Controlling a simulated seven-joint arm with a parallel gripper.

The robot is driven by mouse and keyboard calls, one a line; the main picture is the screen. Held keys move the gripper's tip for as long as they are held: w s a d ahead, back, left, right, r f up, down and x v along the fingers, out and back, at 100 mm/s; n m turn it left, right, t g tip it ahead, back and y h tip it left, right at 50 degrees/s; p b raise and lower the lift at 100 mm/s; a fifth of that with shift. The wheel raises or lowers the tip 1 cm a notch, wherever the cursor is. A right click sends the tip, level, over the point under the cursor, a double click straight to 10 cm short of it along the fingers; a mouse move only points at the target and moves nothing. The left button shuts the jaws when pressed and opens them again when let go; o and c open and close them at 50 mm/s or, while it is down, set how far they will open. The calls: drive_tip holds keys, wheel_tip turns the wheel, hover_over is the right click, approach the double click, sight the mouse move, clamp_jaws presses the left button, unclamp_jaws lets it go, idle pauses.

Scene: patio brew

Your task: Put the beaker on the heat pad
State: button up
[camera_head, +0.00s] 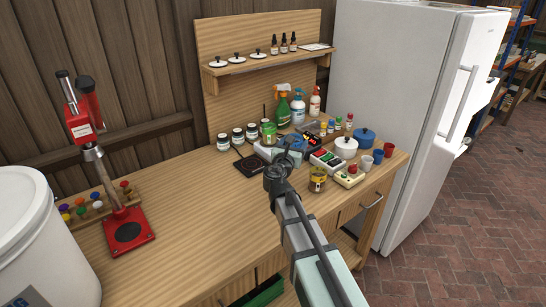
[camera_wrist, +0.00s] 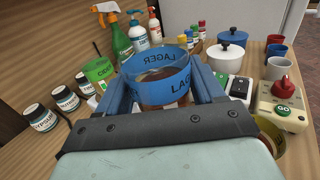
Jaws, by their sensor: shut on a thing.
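My gripper (camera_head: 277,172) is shut on a clear beaker with a blue LAGER band. The beaker (camera_wrist: 158,72) sits upright between the two blue-grey fingers in the wrist view and holds some brown liquid. In the head view my gripper partly hides it, and I cannot tell its height above the bench. A flat black square pad (camera_head: 250,166), which looks like the heat pad, lies on the bench just left of my gripper. I cannot make out this pad in the wrist view.
A green-banded container (camera_head: 268,133) stands behind, and a yellow-banded one (camera_head: 318,179) to the right. A control box with a red knob (camera_head: 350,175), pots, cups, spray bottles and labelled jars crowd the right and back. The bench's left-centre (camera_head: 205,205) is clear.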

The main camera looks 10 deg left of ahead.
drive_tip(key=a+r+n+y, duration=0.1)
drive_tip(key=a+y, duration=0.1)
drive_tip(key=a, duration=0.9)
drive_tip(key=h, duration=0.1)
hover_over(252, 164)
drive_tip(key=shift+m, duration=0.3)
drive_tip(key=shift+f, duration=4.55)
drive_tip(key=shift+f, duration=0.2)
drive_tip(key=o, duration=1.2)
drive_tip(key=shift+r, duration=0.15)
drive_tip(key=s, duration=0.4)
drive_tip(key=s+a, duration=0.1)
drive_tip(key=s, duration=0.3)
drive_tip(key=s+a, duration=0.1)
drive_tip(key=s, duration=0.2)
drive_tip(key=shift+s+a, duration=0.25)
drive_tip(key=shift+s, duration=0.15)
